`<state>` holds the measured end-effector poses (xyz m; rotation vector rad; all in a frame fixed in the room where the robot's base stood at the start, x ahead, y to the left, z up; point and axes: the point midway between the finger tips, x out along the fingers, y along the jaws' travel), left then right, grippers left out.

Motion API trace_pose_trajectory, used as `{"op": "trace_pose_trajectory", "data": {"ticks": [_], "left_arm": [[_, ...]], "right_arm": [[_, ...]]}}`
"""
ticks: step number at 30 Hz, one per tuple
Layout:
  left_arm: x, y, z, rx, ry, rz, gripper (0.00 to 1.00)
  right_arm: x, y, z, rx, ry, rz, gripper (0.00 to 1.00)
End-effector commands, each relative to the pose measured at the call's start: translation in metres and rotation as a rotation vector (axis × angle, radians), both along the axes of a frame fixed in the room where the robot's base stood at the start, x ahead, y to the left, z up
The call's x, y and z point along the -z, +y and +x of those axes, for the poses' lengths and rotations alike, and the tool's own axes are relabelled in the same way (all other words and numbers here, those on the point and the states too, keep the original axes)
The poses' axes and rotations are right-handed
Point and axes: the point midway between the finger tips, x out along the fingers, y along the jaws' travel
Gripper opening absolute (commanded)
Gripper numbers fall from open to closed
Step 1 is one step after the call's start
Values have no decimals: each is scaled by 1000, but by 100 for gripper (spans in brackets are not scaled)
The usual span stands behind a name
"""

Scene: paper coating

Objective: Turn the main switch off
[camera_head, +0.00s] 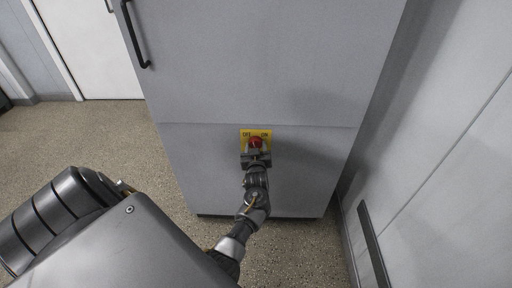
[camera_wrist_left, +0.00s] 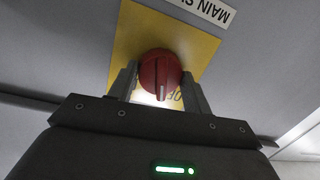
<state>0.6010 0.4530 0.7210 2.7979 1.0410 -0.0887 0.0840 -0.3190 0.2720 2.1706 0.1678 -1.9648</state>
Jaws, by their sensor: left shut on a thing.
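The main switch is a red rotary knob (camera_head: 255,142) on a yellow plate (camera_head: 246,133) marked OFF and ON, on the front of a grey cabinet. My left gripper (camera_head: 256,151) reaches it from below, with its fingers at the knob. In the left wrist view the red knob (camera_wrist_left: 160,73) sits between the two fingers of my left gripper (camera_wrist_left: 160,88), which is shut on it. The yellow plate (camera_wrist_left: 150,28) and part of a MAIN SWITCH label (camera_wrist_left: 212,10) show there. The lettering is partly covered by the knob and fingers. My right gripper is not in view.
The grey cabinet (camera_head: 260,60) has a black handle (camera_head: 134,38) at its upper left. A grey wall (camera_head: 440,150) stands close on the right. The speckled floor (camera_head: 110,140) is clear on the left, with a white door (camera_head: 95,45) behind.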

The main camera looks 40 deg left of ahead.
Motion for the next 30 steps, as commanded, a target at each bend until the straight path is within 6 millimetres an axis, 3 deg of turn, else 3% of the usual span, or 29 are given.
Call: {"op": "trace_pose_trajectory", "data": {"ticks": [15, 30], "left_arm": [[0, 0, 0, 1, -228, -304, 26], [0, 0, 0, 0, -291, -385, 26]], "right_arm": [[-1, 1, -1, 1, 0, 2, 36], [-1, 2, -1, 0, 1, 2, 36]]}}
